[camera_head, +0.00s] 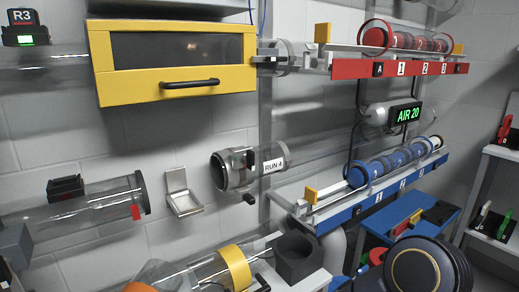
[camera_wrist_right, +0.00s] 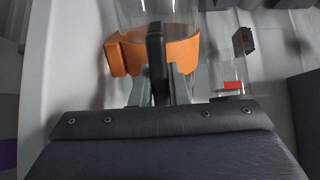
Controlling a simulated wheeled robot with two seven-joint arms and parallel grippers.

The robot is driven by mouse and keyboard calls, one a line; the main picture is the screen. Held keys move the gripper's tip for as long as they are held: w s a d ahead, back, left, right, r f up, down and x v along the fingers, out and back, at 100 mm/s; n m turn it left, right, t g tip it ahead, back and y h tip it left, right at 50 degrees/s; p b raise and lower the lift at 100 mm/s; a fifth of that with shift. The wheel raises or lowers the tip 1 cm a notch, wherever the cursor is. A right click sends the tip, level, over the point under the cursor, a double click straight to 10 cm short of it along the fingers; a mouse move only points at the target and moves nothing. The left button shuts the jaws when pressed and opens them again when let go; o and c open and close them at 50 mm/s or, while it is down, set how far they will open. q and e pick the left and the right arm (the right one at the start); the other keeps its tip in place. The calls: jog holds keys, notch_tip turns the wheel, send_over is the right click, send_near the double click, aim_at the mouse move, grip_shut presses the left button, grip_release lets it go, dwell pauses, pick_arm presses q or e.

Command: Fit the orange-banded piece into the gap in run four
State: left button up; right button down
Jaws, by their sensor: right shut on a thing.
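The orange-banded piece (camera_wrist_right: 182,52) is a clear tube with an orange band and a black upright bar. My right gripper (camera_wrist_right: 156,90) is shut on it at the black bar. In the head view an orange patch (camera_head: 140,287) shows at the bottom edge, mostly cut off; I cannot tell if it is this piece. Run four has a gap between a clear tube with a black end collar (camera_head: 141,192) and red tag on the left, and a metal coupling (camera_head: 233,172) with a RUN 4 label (camera_head: 273,165) on the right. My left gripper is not in view.
A small metal wall bracket (camera_head: 181,197) sits in the gap. A yellow-banded tube (camera_head: 236,268) lies below beside a dark block (camera_head: 298,257). A yellow cabinet (camera_head: 175,60) hangs above. Racks with red pieces (camera_head: 400,41) and blue pieces (camera_head: 395,163) stand right.

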jog(key=shift+r+p, duration=2.25)
jog(key=shift+r, duration=0.3)
jog(key=shift+s+f, duration=0.1)
jog(key=shift+s, duration=0.05)
